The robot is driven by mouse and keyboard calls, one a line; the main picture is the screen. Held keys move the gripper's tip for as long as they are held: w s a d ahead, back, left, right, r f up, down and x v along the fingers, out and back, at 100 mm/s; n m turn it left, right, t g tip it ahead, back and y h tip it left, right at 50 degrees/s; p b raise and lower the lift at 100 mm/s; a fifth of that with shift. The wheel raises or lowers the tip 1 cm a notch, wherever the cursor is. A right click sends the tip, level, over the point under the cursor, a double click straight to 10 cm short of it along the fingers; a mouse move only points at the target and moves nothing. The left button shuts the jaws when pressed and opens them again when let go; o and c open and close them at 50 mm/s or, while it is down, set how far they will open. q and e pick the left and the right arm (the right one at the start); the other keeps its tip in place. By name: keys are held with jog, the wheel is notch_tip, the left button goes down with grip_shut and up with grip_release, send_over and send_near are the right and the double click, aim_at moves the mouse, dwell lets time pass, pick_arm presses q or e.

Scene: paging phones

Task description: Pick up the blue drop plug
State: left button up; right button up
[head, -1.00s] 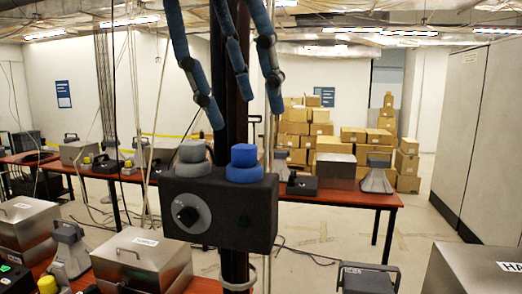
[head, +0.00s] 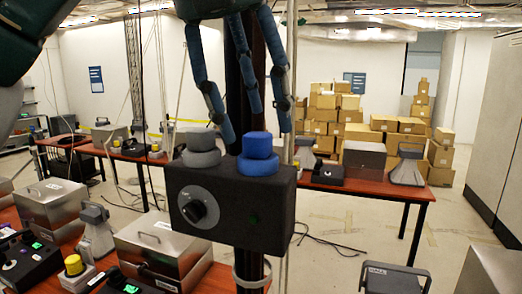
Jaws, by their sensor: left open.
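The blue drop plug (head: 258,154) sits upright on top of a black box (head: 235,212) with a dial on its front. A grey plug (head: 201,149) of similar shape stands just left of it on the same box. My left gripper (head: 240,125) comes in from the top, its blue-grey fingers pointing down. The fingers are spread open and empty. The tips are around and above the plugs' level; whether any touches the blue plug I cannot tell. My right gripper does not show.
The box is fixed to a dark vertical post (head: 245,272). Red tables (head: 400,190) with metal cases and devices stand behind and at lower left. Cardboard boxes (head: 360,130) are stacked at the back. Thin cables hang near the post. Floor at the right is partly clear.

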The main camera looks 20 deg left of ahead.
pick_arm(q)
jog(key=shift+w+f, duration=0.15)
jog(key=shift+f, duration=0.4)
jog(key=shift+a+f, duration=0.1)
jog(key=shift+f, duration=0.25)
jog(key=shift+w+f, duration=0.2)
jog(key=shift+f, duration=0.1)
jog(key=shift+c, duration=0.6)
jog(key=shift+s, duration=0.1)
jog(key=c, duration=0.8)
jog(key=shift+c, duration=0.9)
jog(key=shift+r, duration=0.1)
jog(key=shift+c, duration=0.2)
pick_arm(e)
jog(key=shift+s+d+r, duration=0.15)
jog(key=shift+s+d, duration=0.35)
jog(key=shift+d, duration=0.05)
